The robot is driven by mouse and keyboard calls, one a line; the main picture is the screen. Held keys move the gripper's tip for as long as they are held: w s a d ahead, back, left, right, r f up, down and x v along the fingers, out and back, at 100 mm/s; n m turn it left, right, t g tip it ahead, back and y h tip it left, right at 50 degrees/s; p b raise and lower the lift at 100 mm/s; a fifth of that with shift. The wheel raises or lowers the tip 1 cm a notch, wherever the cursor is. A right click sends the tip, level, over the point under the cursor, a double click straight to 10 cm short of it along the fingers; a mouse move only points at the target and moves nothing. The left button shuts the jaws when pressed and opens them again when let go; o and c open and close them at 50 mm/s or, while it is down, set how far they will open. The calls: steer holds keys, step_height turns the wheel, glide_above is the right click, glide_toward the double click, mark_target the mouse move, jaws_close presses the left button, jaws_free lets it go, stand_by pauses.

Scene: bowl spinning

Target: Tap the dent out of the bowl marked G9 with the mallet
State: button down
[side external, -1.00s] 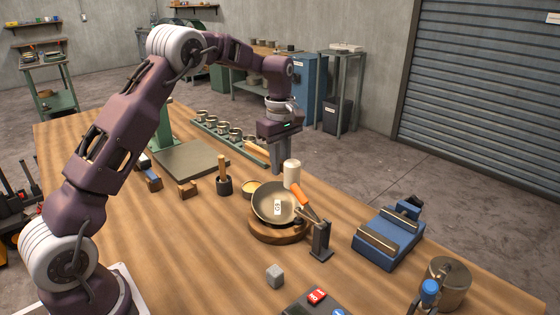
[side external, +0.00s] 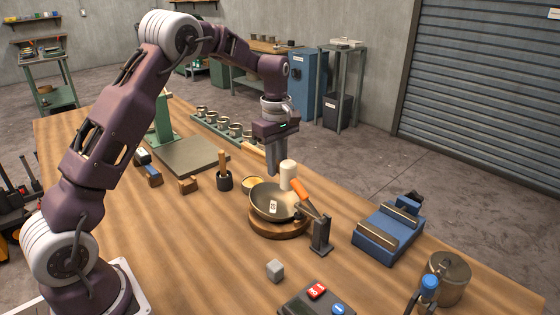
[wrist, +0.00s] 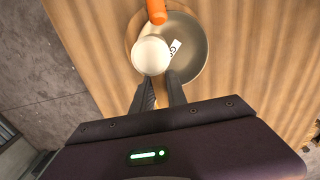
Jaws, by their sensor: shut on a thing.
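The bowl (side external: 262,203) is dark metal with a pale tag reading G9 (wrist: 175,48). It rests on a round wooden block (side external: 262,228); no dent is clear to me. An orange-handled clamp (side external: 301,190) reaches to its right rim. My gripper (side external: 274,172) is above the bowl's far side, shut on the mallet. The mallet's white head (side external: 288,172) overlaps the bowl's inside in the side view; I cannot tell whether it touches. Its wooden handle (side external: 253,149) runs back behind my fingers. In the wrist view the head (wrist: 150,54) covers the bowl's left part.
A blue vise (side external: 388,232) stands right, and a lidded metal pot (side external: 448,278) front right.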

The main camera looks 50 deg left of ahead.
steer(key=shift+s, duration=0.2)
step_height(320, 180, down, 6)
steer(key=shift+f, duration=0.15)
step_height(320, 180, up, 5)
steer(key=shift+r, duration=0.2)
step_height(320, 180, up, 6)
steer(key=shift+w+r, duration=0.1)
step_height(320, 180, down, 5)
steer(key=shift+f, duration=0.1)
stand_by(0.3)
